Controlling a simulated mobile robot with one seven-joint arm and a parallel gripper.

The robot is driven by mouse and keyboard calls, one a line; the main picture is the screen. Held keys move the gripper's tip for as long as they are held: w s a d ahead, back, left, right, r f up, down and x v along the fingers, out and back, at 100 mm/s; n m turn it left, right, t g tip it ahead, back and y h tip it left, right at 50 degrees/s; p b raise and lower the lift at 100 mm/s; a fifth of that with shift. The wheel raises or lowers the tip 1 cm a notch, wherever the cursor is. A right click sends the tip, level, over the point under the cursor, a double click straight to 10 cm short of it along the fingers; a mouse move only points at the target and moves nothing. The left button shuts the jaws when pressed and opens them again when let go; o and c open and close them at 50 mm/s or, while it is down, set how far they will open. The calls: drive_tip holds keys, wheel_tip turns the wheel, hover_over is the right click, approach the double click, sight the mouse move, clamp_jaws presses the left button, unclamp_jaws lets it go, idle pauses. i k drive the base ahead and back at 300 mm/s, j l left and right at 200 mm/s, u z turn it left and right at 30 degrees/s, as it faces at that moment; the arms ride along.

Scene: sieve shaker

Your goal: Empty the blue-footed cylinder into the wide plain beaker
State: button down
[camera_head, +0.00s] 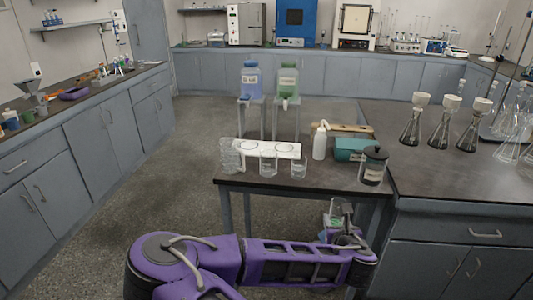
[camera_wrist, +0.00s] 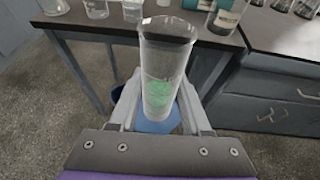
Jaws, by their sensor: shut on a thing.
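My gripper (camera_wrist: 158,100) is shut on the blue-footed cylinder (camera_wrist: 166,58), a tall clear vessel with green contents in its lower part. Its blue foot (camera_wrist: 157,124) shows below the fingers in the wrist view. In the head view my gripper (camera_head: 338,226) is low in front of the table's front edge, and the cylinder is hard to make out there. Three clear beakers stand on the table: a larger one (camera_head: 230,156) at left, one in the middle (camera_head: 268,164) and a smaller one (camera_head: 299,168) at right. I cannot tell which is the wide plain one.
Several flasks (camera_head: 440,130) fill the right bench. The floor left of the table is clear.

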sight(268, 155)
drive_tip(key=i+j, duration=0.15)
drive_tip(key=j, duration=0.2)
drive_tip(key=i+j, duration=0.15)
drive_tip(key=j, duration=0.2)
drive_tip(key=i+j, duration=0.1)
drive_tip(key=j, duration=0.3)
drive_tip(key=i+j, duration=0.15)
drive_tip(key=j, duration=0.2)
drive_tip(key=i+j+z, duration=0.1)
drive_tip(key=j, duration=0.25)
drive_tip(key=i+j, duration=0.15)
drive_tip(key=j, duration=0.25)
drive_tip(key=i+j, duration=0.15)
drive_tip(key=j, duration=0.2)
